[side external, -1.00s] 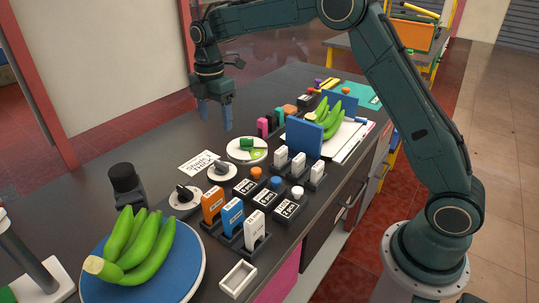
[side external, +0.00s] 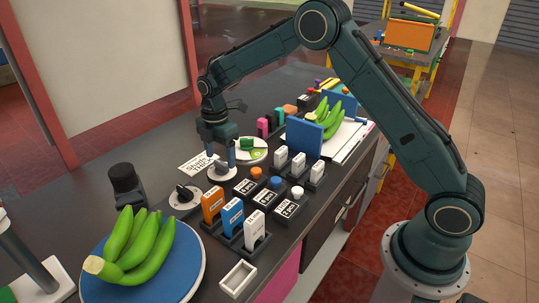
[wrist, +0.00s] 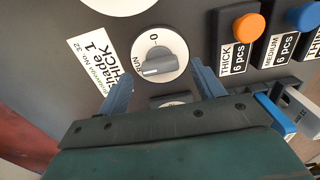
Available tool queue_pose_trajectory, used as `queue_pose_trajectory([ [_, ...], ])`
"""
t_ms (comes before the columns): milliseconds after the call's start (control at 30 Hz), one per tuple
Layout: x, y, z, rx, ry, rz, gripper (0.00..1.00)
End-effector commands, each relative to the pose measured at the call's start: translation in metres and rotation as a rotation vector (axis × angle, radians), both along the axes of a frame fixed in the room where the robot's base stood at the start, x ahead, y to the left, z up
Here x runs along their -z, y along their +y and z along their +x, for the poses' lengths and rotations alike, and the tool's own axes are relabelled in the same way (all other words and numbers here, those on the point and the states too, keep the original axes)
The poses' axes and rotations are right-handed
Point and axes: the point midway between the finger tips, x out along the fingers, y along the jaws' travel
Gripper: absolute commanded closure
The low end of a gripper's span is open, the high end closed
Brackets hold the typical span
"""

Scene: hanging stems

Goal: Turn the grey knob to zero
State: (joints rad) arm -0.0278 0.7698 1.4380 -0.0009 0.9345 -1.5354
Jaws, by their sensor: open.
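The grey knob (wrist: 160,66) sits on a round white dial, with "0" printed at the top of the dial and "RUN" at its left in the wrist view. The knob's bar lies nearly level in that view, well off the line to "0"; its left end is toward "RUN". In the side view the dial (side external: 218,176) is on the dark bench, partly hidden by my gripper (side external: 221,160). My gripper (wrist: 160,72) is open and empty, its fingers above the dial, one on each side. Contact with the knob cannot be told.
A second dial with a black knob (side external: 185,194) is close by. Block holders (side external: 232,219) and button boxes (side external: 250,188) stand to the right. A printed card (wrist: 97,67) lies beside the grey knob's dial. A plate (side external: 262,149) is behind, bananas (side external: 140,245) in front.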

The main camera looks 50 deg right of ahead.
Motion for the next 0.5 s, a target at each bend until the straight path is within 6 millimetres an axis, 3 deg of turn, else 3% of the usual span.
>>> queue_pose_trajectory([
  [200,0.016,0.0,0.0,0.0,0.0,0.0,0.33],
  [500,0.018,0.0,0.0,0.0,0.0,0.0,0.33],
])
